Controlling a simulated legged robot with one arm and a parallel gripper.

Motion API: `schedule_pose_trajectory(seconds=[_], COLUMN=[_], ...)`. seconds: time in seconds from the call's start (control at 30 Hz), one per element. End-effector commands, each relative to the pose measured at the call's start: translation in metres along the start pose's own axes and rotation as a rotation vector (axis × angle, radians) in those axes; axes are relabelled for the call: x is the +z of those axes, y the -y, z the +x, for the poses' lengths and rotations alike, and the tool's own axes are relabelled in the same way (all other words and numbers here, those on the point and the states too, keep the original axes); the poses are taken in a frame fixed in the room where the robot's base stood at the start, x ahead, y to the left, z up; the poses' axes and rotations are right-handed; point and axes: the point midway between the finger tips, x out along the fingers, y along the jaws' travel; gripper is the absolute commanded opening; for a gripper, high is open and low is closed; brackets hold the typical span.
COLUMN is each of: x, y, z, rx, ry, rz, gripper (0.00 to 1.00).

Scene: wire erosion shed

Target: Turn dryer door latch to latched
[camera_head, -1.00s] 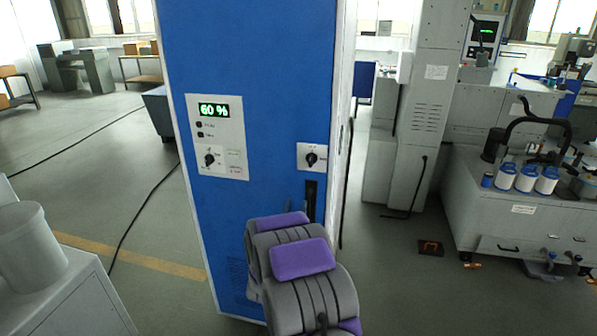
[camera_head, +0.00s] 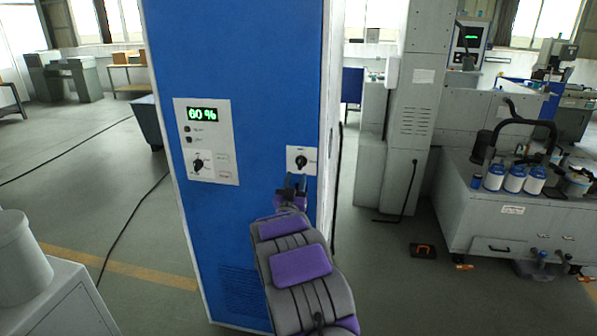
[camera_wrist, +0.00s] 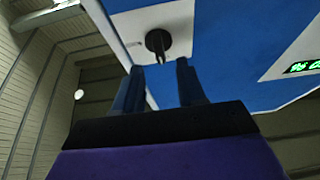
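The dryer is a tall blue cabinet (camera_head: 237,60) in the middle of the head view. Its door latch is a black round knob (camera_head: 301,161) on a white plate near the cabinet's right edge. The knob also shows in the wrist view (camera_wrist: 158,42), above and between my fingertips. My gripper (camera_head: 294,183) is just below the knob, pointing up toward it. In the wrist view its two dark fingers (camera_wrist: 158,75) are apart with nothing between them. I cannot tell whether they touch the knob. The writing around the knob is too small to read.
A control panel (camera_head: 224,141) with a green "60 %" display and another black knob (camera_head: 198,162) is left of the latch. A grey machine with white-and-blue canisters (camera_head: 514,179) stands at the right. A cable (camera_head: 133,215) lies on the floor at the left.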

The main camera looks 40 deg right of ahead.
Motion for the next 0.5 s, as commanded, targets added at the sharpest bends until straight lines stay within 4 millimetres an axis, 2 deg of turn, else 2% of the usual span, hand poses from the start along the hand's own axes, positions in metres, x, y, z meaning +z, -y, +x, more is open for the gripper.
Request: schedule_pose_trajectory(seconds=[0.2, 0.5], x=[0.001, 0.001], y=[-0.001, -0.001], z=[0.03, 0.051], rx=[0.002, 0.001], ry=[-0.001, 0.002], rz=[0.001, 0.0], gripper=[0.4, 0.4])
